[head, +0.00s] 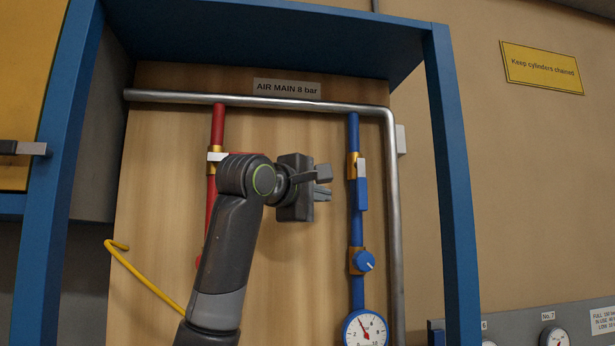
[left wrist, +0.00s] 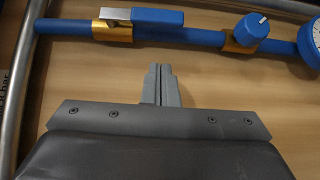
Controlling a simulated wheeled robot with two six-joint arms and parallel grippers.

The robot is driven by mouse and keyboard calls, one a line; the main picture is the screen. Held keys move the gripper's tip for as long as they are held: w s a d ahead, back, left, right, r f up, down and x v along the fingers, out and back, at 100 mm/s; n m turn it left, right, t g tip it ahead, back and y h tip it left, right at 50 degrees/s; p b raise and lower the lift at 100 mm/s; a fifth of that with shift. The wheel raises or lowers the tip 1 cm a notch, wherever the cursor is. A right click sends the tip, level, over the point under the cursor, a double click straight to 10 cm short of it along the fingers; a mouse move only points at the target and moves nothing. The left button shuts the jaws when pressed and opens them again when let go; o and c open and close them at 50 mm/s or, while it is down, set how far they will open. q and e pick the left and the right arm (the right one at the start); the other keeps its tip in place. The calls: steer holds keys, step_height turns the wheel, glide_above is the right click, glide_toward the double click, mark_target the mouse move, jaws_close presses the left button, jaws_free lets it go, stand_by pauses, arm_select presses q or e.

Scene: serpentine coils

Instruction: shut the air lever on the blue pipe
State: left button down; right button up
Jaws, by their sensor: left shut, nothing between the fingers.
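The blue pipe (head: 354,135) runs vertically down the wooden board and crosses the left wrist view (left wrist: 75,25). Its air lever (head: 362,193) has a blue handle on a brass valve body (head: 352,168) and lies along the pipe. The lever also shows at the top of the left wrist view (left wrist: 150,17). My left gripper (head: 328,182) is shut and empty, its fingertips just left of the lever and apart from it. In the left wrist view the closed fingers (left wrist: 160,72) point toward the pipe below the handle. My right gripper is not in view.
A blue knob (head: 364,261) and a gauge (head: 366,329) sit lower on the blue pipe. A red pipe (head: 217,128) stands behind my left arm. A steel pipe (head: 393,230) runs down on the right, inside a blue frame post (head: 452,190). A yellow hook (head: 145,278) is at lower left.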

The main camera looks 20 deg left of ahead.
mark_target(352, 197)
arm_select(q)
steer(key=w+d+p, duration=0.1)
steer(key=w, duration=0.1)
steer(key=w+d+p, duration=0.1)
steer(key=shift+w+d+r+p, duration=0.15)
steer(key=shift+w+d+p, duration=0.15)
steer(key=shift+w+p, duration=0.1)
steer(key=shift+w+d+f, duration=0.2)
steer(key=shift+w+d, duration=0.1)
steer(key=shift+d, duration=0.2)
